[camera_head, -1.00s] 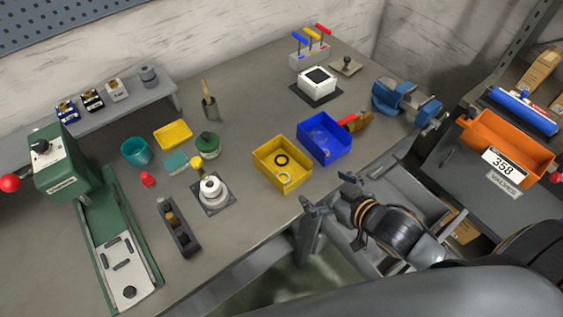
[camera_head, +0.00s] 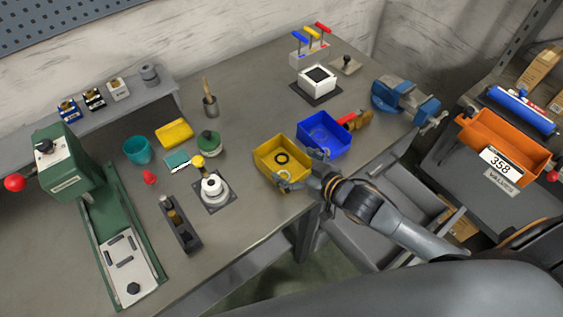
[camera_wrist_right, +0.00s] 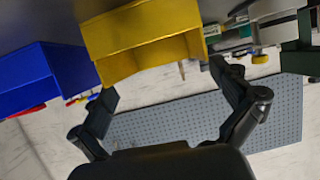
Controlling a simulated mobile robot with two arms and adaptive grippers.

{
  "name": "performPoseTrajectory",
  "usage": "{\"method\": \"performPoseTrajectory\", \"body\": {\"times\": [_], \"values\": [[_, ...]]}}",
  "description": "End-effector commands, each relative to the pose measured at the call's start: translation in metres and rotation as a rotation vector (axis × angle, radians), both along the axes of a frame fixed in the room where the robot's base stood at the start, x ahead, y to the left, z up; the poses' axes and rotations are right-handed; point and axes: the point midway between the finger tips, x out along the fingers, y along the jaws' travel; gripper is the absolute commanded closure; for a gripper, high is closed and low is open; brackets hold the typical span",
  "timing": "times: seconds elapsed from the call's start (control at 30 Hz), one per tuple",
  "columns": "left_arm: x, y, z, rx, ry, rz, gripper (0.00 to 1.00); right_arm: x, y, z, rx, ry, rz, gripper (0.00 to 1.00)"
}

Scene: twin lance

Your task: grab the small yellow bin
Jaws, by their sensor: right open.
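In the right wrist view the yellow bin (camera_wrist_right: 140,32) appears at the top, ahead of and between the open fingers of the right gripper (camera_wrist_right: 172,85). I cannot tell whether a finger touches the bin. My left gripper is not in view.
The blue bin (camera_head: 325,138) stands close on the right of the yellow one. A white round part on a dark plate (camera_head: 213,190) stands to the left. A blue vise (camera_head: 400,97) is at the bench's right end. An orange bin (camera_head: 505,142) is on the shelf.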

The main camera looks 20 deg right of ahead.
Motion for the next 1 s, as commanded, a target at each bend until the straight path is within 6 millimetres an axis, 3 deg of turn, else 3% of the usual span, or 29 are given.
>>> {"method": "performPoseTrajectory", "body": {"times": [0.4,0.67,0.87,1.0], "values": [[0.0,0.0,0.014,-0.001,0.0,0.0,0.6,0.041,0.016,-0.018,0.0,-0.001,0.0,0.0],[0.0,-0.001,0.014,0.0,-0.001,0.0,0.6,0.042,0.017,-0.021,-0.001,0.0,0.0,0.0],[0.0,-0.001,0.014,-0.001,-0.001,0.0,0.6,0.042,0.017,-0.021,-0.001,0.0,0.0,0.39],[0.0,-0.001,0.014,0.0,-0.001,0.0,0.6,0.042,0.017,-0.02,0.0,-0.001,0.0,0.4]]}}
